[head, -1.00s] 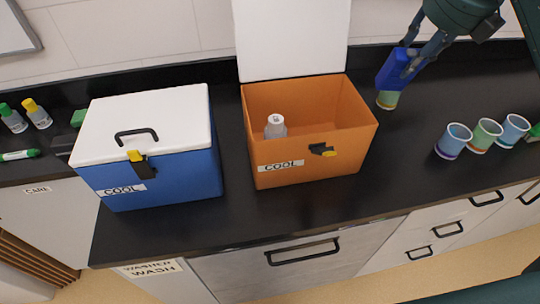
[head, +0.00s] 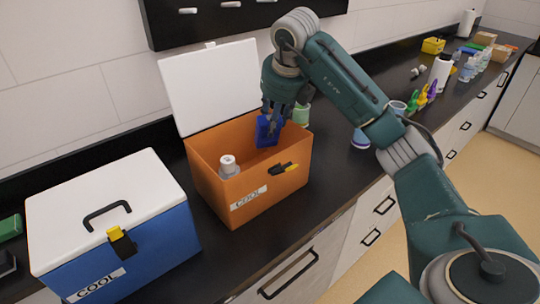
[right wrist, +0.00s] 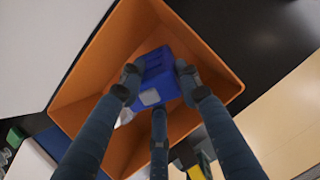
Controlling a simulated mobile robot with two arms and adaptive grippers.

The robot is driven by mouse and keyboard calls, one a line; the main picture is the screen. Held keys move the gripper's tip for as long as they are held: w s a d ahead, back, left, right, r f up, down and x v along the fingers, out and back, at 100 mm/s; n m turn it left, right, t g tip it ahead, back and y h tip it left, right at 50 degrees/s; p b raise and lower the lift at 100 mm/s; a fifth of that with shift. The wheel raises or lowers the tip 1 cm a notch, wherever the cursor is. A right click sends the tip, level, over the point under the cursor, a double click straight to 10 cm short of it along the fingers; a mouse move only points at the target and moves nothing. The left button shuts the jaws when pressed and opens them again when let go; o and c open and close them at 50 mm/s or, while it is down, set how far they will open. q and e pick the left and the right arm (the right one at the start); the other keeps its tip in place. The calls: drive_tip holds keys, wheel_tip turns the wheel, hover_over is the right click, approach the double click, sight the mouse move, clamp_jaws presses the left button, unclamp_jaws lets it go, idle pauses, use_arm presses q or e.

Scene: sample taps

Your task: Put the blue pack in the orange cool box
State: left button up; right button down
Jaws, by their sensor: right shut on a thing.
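The orange cool box (head: 218,194) stands open on the black counter, its white lid (head: 205,88) raised at the back. My right gripper (head: 270,122) is shut on the blue pack (head: 266,132) and holds it over the right part of the box opening. In the right wrist view the blue pack (right wrist: 158,78) sits between my fingers, with the orange walls (right wrist: 112,58) around it. Whether the pack touches the box floor cannot be told. A white-capped bottle (head: 229,166) stands inside the box at the left. My left gripper is not in view.
A blue cool box (head: 150,250) with a shut white lid (head: 108,208) stands to the left. Cups (head: 300,114) are behind and right of the orange box, partly hidden by my arm. Bottles (head: 441,72) and other items line the counter farther right.

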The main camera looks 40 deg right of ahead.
wheel_tip(320, 180, down, 6)
drive_tip(key=shift+s+a+r+p, duration=0.1)
drive_tip(key=shift+a+p, duration=0.05)
drive_tip(key=shift+p, duration=0.15)
wheel_tip(320, 180, down, 5)
drive_tip(key=shift+r, duration=0.2)
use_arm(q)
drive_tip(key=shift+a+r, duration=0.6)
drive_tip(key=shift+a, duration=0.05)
use_arm(e)
drive_tip(key=c, duration=1.2)
unclamp_jaws()
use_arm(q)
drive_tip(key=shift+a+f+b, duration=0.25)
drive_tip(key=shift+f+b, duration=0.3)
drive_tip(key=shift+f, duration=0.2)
use_arm(e)
approach(273, 140)
drive_tip(key=shift+s+a+f, duration=0.4)
drive_tip(key=shift+s+f, duration=0.3)
drive_tip(key=shift+s, duration=0.15)
